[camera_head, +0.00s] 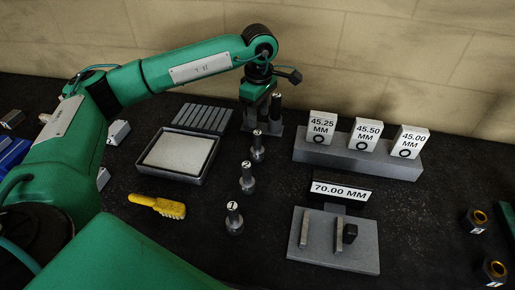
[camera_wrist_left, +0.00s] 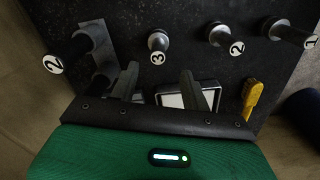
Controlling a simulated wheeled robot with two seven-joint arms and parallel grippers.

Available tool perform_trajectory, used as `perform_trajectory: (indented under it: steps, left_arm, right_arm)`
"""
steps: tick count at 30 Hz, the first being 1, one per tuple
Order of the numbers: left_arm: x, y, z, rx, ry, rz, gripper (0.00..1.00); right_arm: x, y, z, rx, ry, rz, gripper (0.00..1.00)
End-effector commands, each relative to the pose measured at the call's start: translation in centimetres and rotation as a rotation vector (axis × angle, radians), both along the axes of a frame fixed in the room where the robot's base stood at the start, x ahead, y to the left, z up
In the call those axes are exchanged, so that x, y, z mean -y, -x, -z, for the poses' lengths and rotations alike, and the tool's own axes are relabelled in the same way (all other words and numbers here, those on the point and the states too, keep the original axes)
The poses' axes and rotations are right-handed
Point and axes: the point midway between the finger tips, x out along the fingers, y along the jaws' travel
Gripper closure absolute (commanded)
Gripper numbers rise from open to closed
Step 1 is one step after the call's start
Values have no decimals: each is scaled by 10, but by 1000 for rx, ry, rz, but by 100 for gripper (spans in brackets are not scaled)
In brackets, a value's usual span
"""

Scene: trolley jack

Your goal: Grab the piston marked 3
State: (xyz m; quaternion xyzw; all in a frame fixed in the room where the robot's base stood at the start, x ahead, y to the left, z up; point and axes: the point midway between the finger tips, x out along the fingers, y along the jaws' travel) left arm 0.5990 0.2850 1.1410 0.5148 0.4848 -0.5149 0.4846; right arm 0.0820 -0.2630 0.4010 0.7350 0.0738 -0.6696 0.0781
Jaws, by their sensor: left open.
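The piston marked 3 (camera_head: 257,153) stands upright on the dark bench, its numbered end up, just in front of my left gripper (camera_head: 259,117). It also shows in the left wrist view (camera_wrist_left: 158,41), ahead of the gap between the two fingers. My left gripper is open and empty, pointing down behind and above this piston; no contact shows. A piston marked 2 (camera_head: 247,184) and a piston marked 1 (camera_head: 234,223) stand nearer in the same row. Another dark piston marked 2 (camera_head: 277,110) stands behind, beside the gripper. My right gripper is out of view.
A grey-rimmed tray (camera_head: 150,170) and a slotted plate (camera_head: 203,116) lie left of the row, with a yellow brush (camera_head: 158,206) in front. A grey block (camera_head: 357,158) with size cards and a gauge plate (camera_head: 333,253) stand right. Bare bench separates them from the pistons.

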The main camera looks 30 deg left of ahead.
Motion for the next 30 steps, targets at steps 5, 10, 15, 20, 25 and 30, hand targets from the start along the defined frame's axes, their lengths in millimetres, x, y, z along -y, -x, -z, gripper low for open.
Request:
perform_trajectory:
  steps: [5, 10, 15, 20, 25, 30]
  left_arm:
    - [0, 0, 30, -2, -1, 0, 53]
    - [0, 0, 45, 0, 0, 1, 53]
    - [-2, 0, 55, -3, 0, 0, 53]
    - [-5, -2, 74, -2, -1, -1, 53]
    - [-4, -2, 95, -1, -1, 0, 53]
    - [-4, -2, 98, 1, 0, 1, 53]
  right_arm:
    - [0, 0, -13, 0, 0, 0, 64]
    - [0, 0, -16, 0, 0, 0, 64]
    - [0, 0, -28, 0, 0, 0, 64]
    - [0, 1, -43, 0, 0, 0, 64]
    - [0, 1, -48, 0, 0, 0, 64]
    - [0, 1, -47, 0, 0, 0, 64]
